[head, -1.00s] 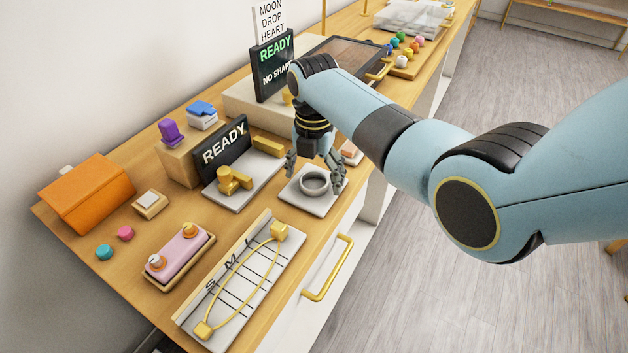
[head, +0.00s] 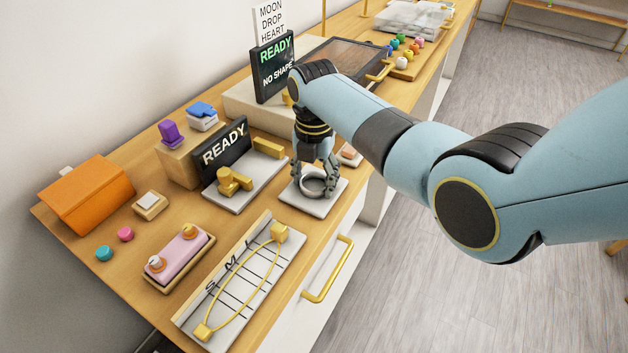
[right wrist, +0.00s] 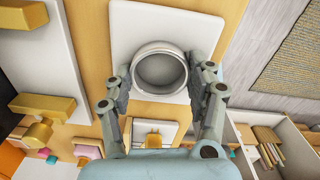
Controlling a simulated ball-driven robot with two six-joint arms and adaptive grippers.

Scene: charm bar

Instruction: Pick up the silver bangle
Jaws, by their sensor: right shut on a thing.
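The silver bangle (head: 313,186) is a grey ring lying on a square white pad (head: 307,207) near the counter's front edge. In the right wrist view the bangle (right wrist: 160,48) sits on the white pad (right wrist: 199,25), between my fingers. My right gripper (head: 314,190) reaches down from above and is shut on the bangle, one finger at each side of it. The right gripper (right wrist: 160,85) shows the same in the wrist view. The bangle looks to be still at the pad, not clearly lifted. My left gripper is not in view.
A READY sign with a gold press (head: 233,181) stands left of the pad. A white sizing board (head: 262,290) with a gold chain lies nearer. A small tray (head: 350,154) sits just behind the pad. A gold drawer handle (head: 330,270) sticks out below the counter edge.

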